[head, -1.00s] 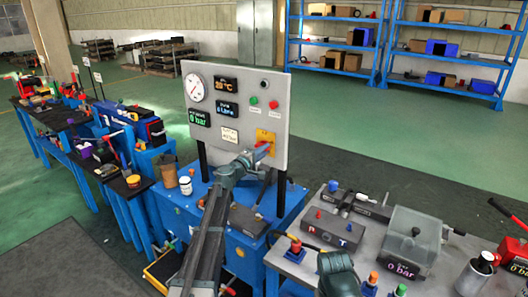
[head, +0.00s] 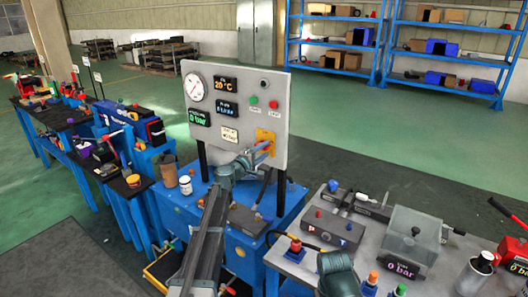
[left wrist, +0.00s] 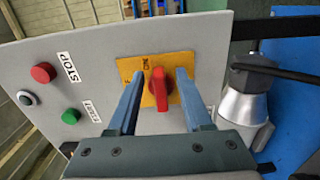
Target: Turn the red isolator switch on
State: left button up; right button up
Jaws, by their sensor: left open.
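The red isolator switch (left wrist: 159,88) is a red knob on a yellow plate (left wrist: 148,68) fixed to the grey panel. In the head view the yellow plate (head: 265,136) sits at the panel's lower right, and the knob is mostly hidden by the fingers. My left gripper (head: 262,151) is in front of the plate. In the left wrist view, the left gripper (left wrist: 158,76) is open, with one blue finger on each side of the knob. Gaps show between knob and fingers. The right gripper is not in view.
The grey panel (head: 235,138) also holds a gauge (head: 196,87), displays, a green button (left wrist: 71,116) and a red STOP button (left wrist: 43,72). A grey workbench (head: 320,259) stands at the right. A silver cylinder-like part (left wrist: 246,105) is beside the panel in the wrist view.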

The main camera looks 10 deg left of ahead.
pick_arm(q)
jog(key=v, duration=1.3)
jog(key=shift+s, duration=0.3)
jog(key=s+d+f+m+g+h, duration=0.1)
jog(key=s+d+f+m+g, duration=0.2)
jog(key=d, duration=0.4)
jog(key=s+d+f+m+g+p, duration=0.1)
jog(key=s+d+f+m+g, duration=0.2)
jog(key=s+d, duration=0.2)
jog(key=s+d+f+m+g+h+p, duration=0.1)
jog(key=s+d+f+m+g, duration=0.2)
jog(key=d, duration=0.7)
jog(key=shift+s+d+f+m+g+h, duration=0.15)
jog(key=shift+s+d+m+g+h, duration=0.15)
jog(key=shift+s+m+g, duration=0.25)
jog(key=s+d+f+m+g+y+p, duration=0.25)
jog(key=s+d+f+m+g, duration=0.2)
jog(key=s, duration=0.45)
jog(key=s+a+f+m+g+y, duration=0.1)
jog(key=s+a+y, duration=0.1)
jog(key=s+y, duration=0.2)
jog(key=s+a+f+m+g+y, duration=0.1)
jog(key=s+a+f+m+y, duration=0.1)
jog(key=s, duration=0.7)
jog(key=shift+a+g+y, duration=0.2)
jog(key=shift+g+y, duration=0.2)
jog(key=shift+y, duration=0.45)
jog(key=shift+c, duration=0.3)
